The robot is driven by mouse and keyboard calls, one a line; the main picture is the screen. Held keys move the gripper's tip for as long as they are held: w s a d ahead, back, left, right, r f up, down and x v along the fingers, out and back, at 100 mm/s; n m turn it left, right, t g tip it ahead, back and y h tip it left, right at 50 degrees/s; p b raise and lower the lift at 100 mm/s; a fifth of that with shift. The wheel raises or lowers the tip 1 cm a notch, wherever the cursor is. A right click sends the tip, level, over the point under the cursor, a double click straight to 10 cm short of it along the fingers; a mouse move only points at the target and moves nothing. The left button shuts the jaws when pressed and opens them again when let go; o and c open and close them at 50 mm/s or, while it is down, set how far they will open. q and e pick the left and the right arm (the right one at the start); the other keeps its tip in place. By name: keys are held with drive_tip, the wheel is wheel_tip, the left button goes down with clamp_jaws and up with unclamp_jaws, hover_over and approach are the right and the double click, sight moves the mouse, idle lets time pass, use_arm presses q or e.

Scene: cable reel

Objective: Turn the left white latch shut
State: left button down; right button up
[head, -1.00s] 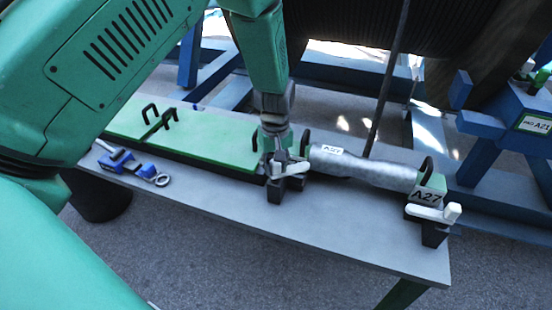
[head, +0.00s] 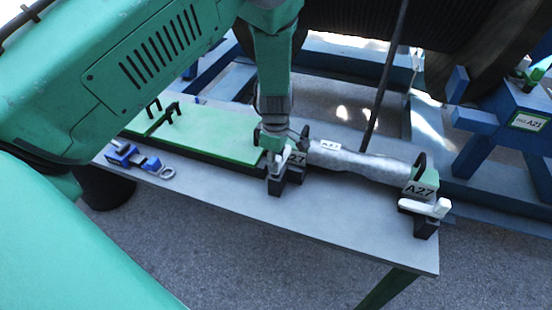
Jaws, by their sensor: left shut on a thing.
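The left white latch (head: 274,166) sits on a dark block at the near left end of the grey cylinder (head: 350,163). My left gripper (head: 284,152) comes down from above and is shut on this latch, hiding part of it. The latch handle now shows short beside the fingers, next to a label ending in 27. The right white latch (head: 425,207) lies across its dark block at the cylinder's right end, below the A27 label, with its knob to the right. My right gripper is not in view.
The grey table (head: 330,222) has clear room in front of the latches. A green panel (head: 210,134) with black handles lies left of the cylinder. A blue tool (head: 135,158) lies at the left. A dark pole (head: 386,80) and blue frames (head: 490,125) stand behind.

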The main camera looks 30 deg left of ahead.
use_arm(q)
drive_tip(key=shift+w+r+n, duration=0.1)
drive_tip(key=shift+w+n, duration=0.1)
drive_tip(key=shift+n, duration=0.3)
drive_tip(key=c, duration=1.5)
unclamp_jaws()
drive_tip(key=shift+o, duration=1.1)
drive_tip(key=shift+r, duration=0.15)
wheel_tip(320, 180, up, 12)
drive_tip(key=shift+f, duration=0.25)
